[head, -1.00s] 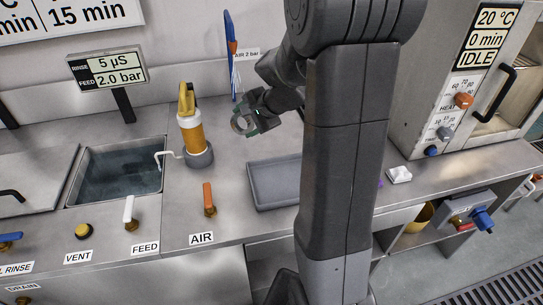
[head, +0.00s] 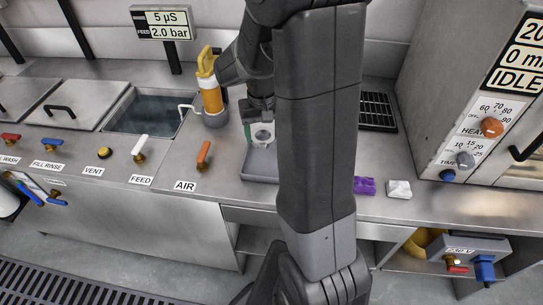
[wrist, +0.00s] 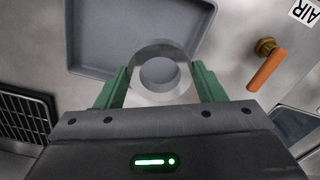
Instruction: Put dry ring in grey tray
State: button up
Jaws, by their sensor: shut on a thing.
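My gripper (wrist: 162,88) is shut on a pale metal ring (wrist: 160,50), with its green fingers on either side of it. The ring also shows in the head view (head: 262,134). The grey tray (wrist: 85,60) lies on the steel bench, and in the wrist view the ring overlaps its edge. In the head view my gripper and the ring are over the tray (head: 258,178). I cannot tell how high above the tray the ring is. My arm hides the tray's right part in the head view.
A yellow-orange bottle (head: 211,96) stands in a grey holder behind the orange AIR handle (head: 204,153). A black grate (head: 377,112) lies right of my arm. A purple item (head: 364,186) and a white cloth (head: 399,189) lie near the front edge. A sink (head: 146,110) is at left.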

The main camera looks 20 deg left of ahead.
aim_at(264, 159)
notch_tip(264, 159, down, 8)
jog(key=shift+f, duration=0.1)
dwell(0.4)
jog(key=o, duration=0.8)
jog(key=shift+f, duration=0.15)
jog(key=shift+o, duration=0.6)
notch_tip(264, 159, up, 12)
jog(key=p, duration=0.8)
jog(key=shift+p, duration=0.35)
